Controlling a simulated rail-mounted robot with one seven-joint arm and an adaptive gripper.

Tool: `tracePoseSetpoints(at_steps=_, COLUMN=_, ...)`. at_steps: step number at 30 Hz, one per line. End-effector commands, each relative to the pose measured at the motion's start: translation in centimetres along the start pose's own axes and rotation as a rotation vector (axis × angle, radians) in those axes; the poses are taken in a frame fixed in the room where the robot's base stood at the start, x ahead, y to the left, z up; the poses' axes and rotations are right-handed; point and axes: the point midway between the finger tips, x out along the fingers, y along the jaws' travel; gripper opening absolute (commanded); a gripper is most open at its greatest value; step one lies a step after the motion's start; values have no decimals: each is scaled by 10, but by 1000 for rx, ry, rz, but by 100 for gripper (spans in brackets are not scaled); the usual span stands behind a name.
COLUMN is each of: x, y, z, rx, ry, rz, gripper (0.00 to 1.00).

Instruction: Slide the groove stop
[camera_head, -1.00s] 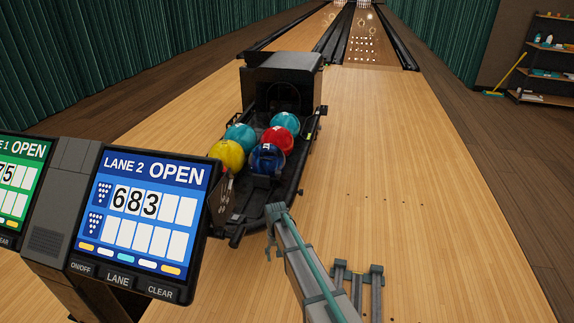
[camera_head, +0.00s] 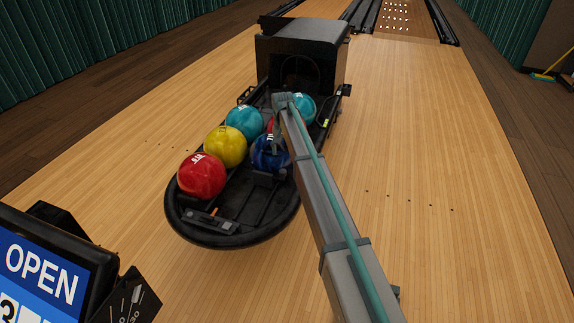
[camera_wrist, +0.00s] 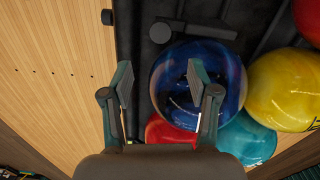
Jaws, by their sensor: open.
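The black ball return (camera_head: 235,233) holds balls in two rows. A blue ball (camera_head: 268,153) lies in the right row, and a dark block (camera_head: 263,175) sits at its front side. In the wrist view, a dark bar with a round knob (camera_wrist: 160,32) lies beside the blue ball (camera_wrist: 225,70); I cannot tell for sure which part is the groove stop. My gripper (camera_head: 276,140) hangs down over the right row by the blue ball. In the wrist view, my gripper (camera_wrist: 161,78) is open and empty, its right finger overlapping the ball.
A red ball (camera_head: 202,176), a yellow ball (camera_head: 225,147) and a teal ball (camera_head: 243,122) fill the left row. Another teal ball (camera_head: 304,108) lies behind my arm. The black hood (camera_head: 300,45) stands at the back. A score console (camera_head: 45,270) is lower left.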

Motion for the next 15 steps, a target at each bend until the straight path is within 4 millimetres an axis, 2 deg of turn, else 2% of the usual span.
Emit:
tracePoseSetpoints(at_steps=5, x=19, y=0, z=1, rx=4, ry=-1, rz=0, gripper=60)
tracePoseSetpoints(at_steps=15, x=77, y=0, z=0, rx=3, ry=0, rz=0, gripper=60)
